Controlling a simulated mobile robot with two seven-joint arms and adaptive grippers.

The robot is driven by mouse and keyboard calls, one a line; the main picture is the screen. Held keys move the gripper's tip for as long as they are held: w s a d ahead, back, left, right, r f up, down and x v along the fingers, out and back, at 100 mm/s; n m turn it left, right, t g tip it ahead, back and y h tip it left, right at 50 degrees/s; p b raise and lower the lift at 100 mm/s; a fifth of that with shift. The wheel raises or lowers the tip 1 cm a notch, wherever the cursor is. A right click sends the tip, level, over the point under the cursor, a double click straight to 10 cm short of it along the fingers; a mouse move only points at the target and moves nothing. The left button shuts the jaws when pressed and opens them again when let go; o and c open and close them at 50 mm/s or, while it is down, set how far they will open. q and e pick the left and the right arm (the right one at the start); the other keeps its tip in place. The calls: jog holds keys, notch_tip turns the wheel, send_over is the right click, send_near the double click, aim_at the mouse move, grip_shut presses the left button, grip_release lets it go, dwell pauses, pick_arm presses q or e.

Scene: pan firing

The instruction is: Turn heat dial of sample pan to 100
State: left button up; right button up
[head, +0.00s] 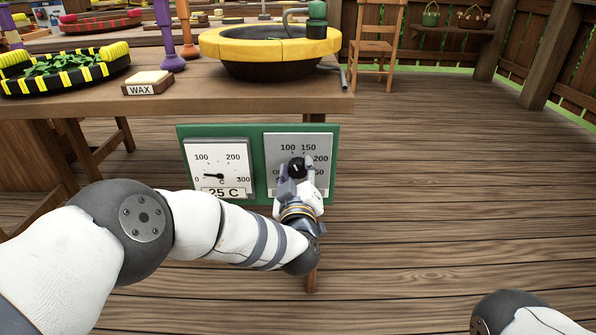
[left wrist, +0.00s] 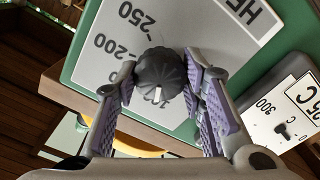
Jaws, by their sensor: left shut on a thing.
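The black heat dial (head: 297,168) sits on a grey scale plate (head: 270,140) on the right of a green panel (head: 231,134) under the table edge. My left gripper (head: 298,175) reaches it from below and is shut on it. In the left wrist view the ribbed dial (left wrist: 160,72) is between the two purple-padded fingers. Part of the scale is hidden by the gripper. The gauge (head: 218,163) left of it reads 25 C. The sample pan (head: 270,68), yellow-rimmed and dark, stands on the table above.
The wooden table (head: 200,98) also holds a wax block (head: 150,80), a purple post (head: 172,60) and a yellow-black bowl with green contents (head: 65,72). A wooden chair (head: 375,45) stands behind. The plank floor (head: 450,180) at right is clear.

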pick_arm(q)
jog(key=o, duration=1.1)
jog(key=shift+o, duration=0.2)
jog(key=shift+s, duration=0.1)
jog(key=s, duration=1.2)
jog(key=shift+w, duration=0.1)
